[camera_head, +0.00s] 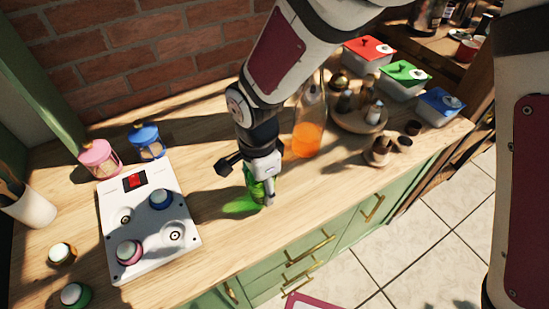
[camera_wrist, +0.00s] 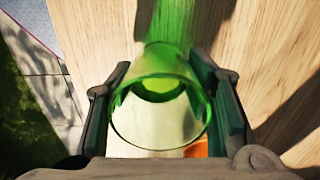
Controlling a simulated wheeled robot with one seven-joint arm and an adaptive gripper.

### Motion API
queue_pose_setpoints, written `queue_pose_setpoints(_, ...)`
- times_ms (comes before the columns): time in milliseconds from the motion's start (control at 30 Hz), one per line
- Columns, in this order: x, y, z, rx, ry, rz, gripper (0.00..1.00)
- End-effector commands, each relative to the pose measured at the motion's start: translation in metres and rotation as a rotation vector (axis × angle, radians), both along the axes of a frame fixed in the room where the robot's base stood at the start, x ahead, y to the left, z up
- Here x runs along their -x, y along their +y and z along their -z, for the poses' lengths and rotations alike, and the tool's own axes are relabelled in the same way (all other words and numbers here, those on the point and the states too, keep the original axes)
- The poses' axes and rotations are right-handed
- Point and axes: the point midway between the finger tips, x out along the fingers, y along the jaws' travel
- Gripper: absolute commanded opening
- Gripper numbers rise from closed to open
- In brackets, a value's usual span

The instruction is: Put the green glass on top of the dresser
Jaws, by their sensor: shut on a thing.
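The green glass (camera_head: 256,188) is a see-through tumbler at the front middle of the dresser's wooden top (camera_head: 300,203). My gripper (camera_head: 254,180) is above it with its fingers shut on its sides. In the wrist view the glass (camera_wrist: 158,112) stands between the two fingers (camera_wrist: 165,105), its round rim toward the camera. Green light falls on the wood beside its base. I cannot tell whether the base touches the wood or hangs just above it. The fingers partly hide the glass in the head view.
A white hob-like panel (camera_head: 147,221) with knobs lies to the left, near pink (camera_head: 100,158) and blue (camera_head: 147,140) lanterns. An orange-filled bottle (camera_head: 306,137) stands behind right. A round tray (camera_head: 345,118) and lidded boxes (camera_head: 403,77) are farther right. Bare wood surrounds the glass.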

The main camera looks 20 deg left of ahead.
Motion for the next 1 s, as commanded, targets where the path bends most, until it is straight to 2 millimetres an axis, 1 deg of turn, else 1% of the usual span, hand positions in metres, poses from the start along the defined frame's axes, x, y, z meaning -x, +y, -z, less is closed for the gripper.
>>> queue_pose_setpoints(33,-0.002,0.0,0.01,0.0,0.0,-0.002,0.13)
queue_pose_setpoints(133,-0.001,0.0,0.018,0.0,0.0,0.0,0.13)
queue_pose_setpoints(433,0.0,0.0,0.017,-0.001,-0.001,0.0,0.13)
queue_pose_setpoints(567,0.0,0.0,0.021,0.0,0.0,0.0,0.13)
queue_pose_setpoints(600,0.0,0.0,0.021,0.0,0.0,0.0,0.49)
queue_pose_setpoints(667,0.0,0.0,0.021,0.0,0.0,0.0,0.63)
queue_pose_setpoints(700,0.0,0.0,0.021,0.0,0.0,0.0,0.68)
queue_pose_setpoints(1000,0.0,0.0,0.02,-0.001,-0.001,0.001,0.68)
